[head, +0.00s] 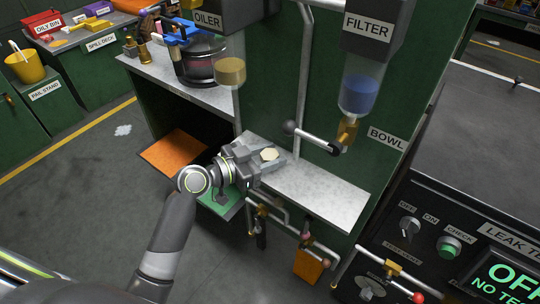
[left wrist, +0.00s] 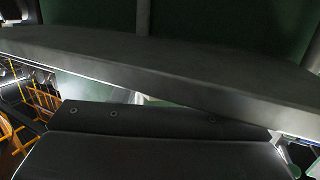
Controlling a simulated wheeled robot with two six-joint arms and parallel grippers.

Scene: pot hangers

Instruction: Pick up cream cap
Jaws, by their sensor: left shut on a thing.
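The cream cap (head: 269,153) is a small pale piece at the fingertips of my left gripper (head: 263,160) in the head view. The gripper is shut on it, over the left end of the grey metal shelf (head: 315,192). I cannot tell whether the cap touches the shelf or is clear of it. In the left wrist view, dark grey surfaces fill most of the picture and the cap cannot be made out. My right gripper is not in view.
The filter's clear bowl with blue contents (head: 359,94) and a black-handled lever (head: 312,138) are above the shelf. The oiler's amber bowl (head: 230,72) hangs above the gripper. Pipes and valves (head: 305,237) run below. The shelf's right part is bare.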

